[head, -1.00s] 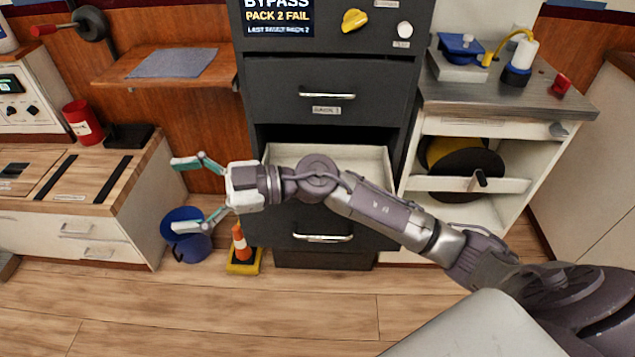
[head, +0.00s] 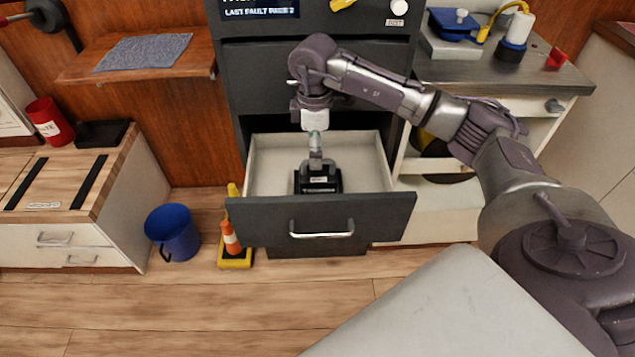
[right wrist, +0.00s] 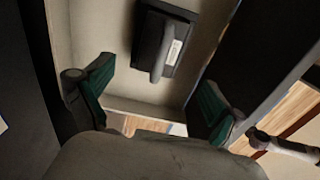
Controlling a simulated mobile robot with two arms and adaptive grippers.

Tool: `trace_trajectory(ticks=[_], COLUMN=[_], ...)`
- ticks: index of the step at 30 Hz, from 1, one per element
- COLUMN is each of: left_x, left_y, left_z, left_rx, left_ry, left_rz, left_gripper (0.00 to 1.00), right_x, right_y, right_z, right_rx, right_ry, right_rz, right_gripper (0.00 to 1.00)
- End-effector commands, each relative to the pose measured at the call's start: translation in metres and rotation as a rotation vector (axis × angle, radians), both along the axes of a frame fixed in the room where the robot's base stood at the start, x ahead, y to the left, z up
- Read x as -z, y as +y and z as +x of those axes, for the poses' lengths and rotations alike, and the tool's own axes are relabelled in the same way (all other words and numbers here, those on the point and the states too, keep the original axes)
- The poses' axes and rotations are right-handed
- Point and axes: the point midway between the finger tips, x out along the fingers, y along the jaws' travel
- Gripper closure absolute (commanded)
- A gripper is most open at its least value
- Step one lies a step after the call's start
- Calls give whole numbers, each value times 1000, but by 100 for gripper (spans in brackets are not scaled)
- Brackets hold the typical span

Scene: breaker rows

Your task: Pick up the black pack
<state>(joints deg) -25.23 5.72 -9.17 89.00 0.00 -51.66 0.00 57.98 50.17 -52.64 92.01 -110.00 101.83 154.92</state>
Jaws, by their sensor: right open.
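The black pack (head: 318,184) lies in the open lower drawer (head: 262,165) of the dark cabinet. It has a grey upright handle and a small white label. In the right wrist view the pack (right wrist: 153,35) is ahead of the fingers, towards the top. My right gripper (head: 315,138) points down over the drawer, above the pack's handle. The right wrist view shows its two green-padded fingers (right wrist: 157,82) spread wide with nothing between them. My left gripper is not in view.
The drawer's front panel (head: 380,213) and side walls surround the pack. A metal-topped bench (head: 480,68) stands at the right. The floor in front is clear.

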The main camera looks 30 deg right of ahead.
Motion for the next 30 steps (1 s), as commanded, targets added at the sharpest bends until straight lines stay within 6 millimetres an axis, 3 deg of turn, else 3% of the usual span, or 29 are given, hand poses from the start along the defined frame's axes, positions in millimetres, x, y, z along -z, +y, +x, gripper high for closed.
trace_trajectory(ticks=[3, 11, 19, 29, 30], left_x=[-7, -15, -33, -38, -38], left_y=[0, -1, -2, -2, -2], left_z=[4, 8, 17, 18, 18], left_rx=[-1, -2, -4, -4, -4], left_ry=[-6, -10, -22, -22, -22], left_rz=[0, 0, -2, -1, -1], left_gripper=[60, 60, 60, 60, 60], right_x=[23, 43, 81, 88, 88], right_y=[0, -1, -7, -7, -7], right_z=[-1, -1, -3, -3, -3], right_rx=[-3, -3, -4, -5, -5], right_ry=[3, 1, 1, -1, -1], right_rz=[1, 2, 3, 3, 3], right_gripper=[6, 6, 6, 6, 11])
